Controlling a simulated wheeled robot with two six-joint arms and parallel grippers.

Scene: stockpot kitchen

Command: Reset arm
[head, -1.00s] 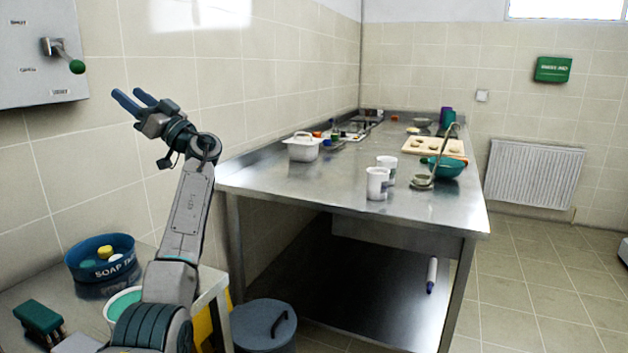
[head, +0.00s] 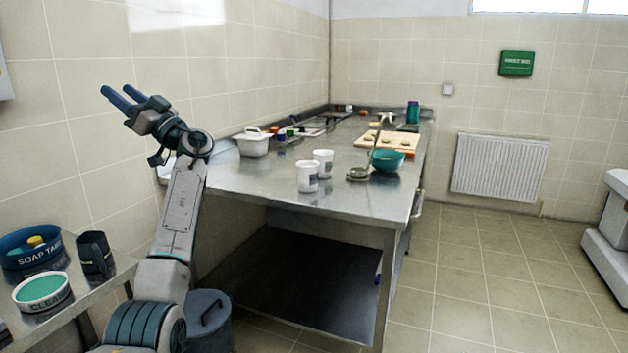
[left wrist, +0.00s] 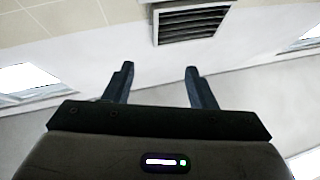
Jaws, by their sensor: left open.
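My left gripper (head: 122,98) is raised at the left of the head view, its two blue fingers apart and empty. It points up and to the left, in front of the tiled wall, touching nothing. In the left wrist view the fingers (left wrist: 158,88) are spread with nothing between them, facing the upper wall, a vent and the ceiling. My right gripper is not in view.
A steel table (head: 250,183) stands to the right of my arm, with white cups (head: 307,177), a teal bowl (head: 388,161) and a lidded white container (head: 253,143). A lower bench (head: 105,285) holds a blue tub (head: 28,262). Open floor lies at right.

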